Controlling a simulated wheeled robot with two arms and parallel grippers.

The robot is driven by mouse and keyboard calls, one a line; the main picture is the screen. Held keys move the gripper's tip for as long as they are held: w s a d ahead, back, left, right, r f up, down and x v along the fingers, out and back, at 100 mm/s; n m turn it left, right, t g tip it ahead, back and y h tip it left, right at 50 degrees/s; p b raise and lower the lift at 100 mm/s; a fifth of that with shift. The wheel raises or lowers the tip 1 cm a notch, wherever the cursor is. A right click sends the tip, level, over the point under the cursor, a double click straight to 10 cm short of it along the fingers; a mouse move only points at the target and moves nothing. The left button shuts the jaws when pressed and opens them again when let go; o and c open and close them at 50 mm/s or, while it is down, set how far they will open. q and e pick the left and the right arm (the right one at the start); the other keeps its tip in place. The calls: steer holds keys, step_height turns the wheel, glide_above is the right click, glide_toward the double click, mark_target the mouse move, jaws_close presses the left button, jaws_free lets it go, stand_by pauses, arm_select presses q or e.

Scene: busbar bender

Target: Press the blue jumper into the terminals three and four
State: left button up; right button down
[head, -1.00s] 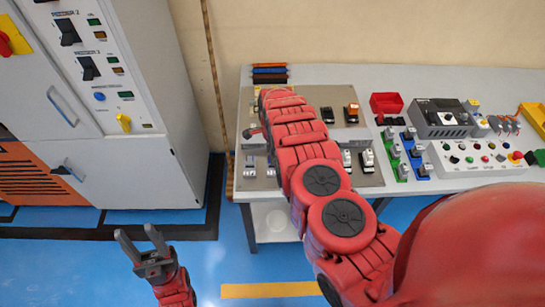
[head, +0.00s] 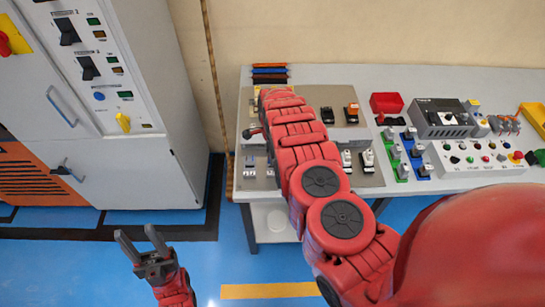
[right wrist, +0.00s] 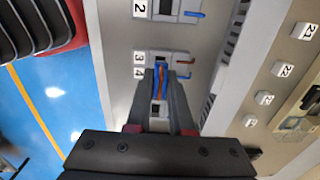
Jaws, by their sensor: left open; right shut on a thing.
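In the right wrist view my right gripper (right wrist: 160,98) is shut on the blue jumper (right wrist: 156,76), which shows as a narrow blue piece with some orange between the fingers. The jumper is at the terminal block marked 3 and 4 (right wrist: 182,57). The fingers hide much of the contact, so I cannot tell how deep the jumper sits. In the head view my right arm covers most of this spot. My left gripper (head: 138,240) is open and empty above the blue floor, away from the table.
A block marked 2 (right wrist: 168,9) lies beyond the held jumper. On the table a red bin (head: 386,103), a grey device (head: 440,118) and a white button panel (head: 478,159) stand to the right of the mounting plate (head: 372,181). A grey cabinet (head: 125,170) stands at left.

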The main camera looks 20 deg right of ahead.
steer(key=shift+f+b, duration=0.75)
steer(key=shift+f, duration=0.3)
steer(key=shift+s+f, duration=0.1)
steer(key=shift+f, duration=0.05)
steer(key=c, duration=0.7)
jaws_free()
steer(key=shift+f, duration=0.1)
steer(key=shift+s+f, duration=0.1)
steer(key=shift+s, duration=0.05)
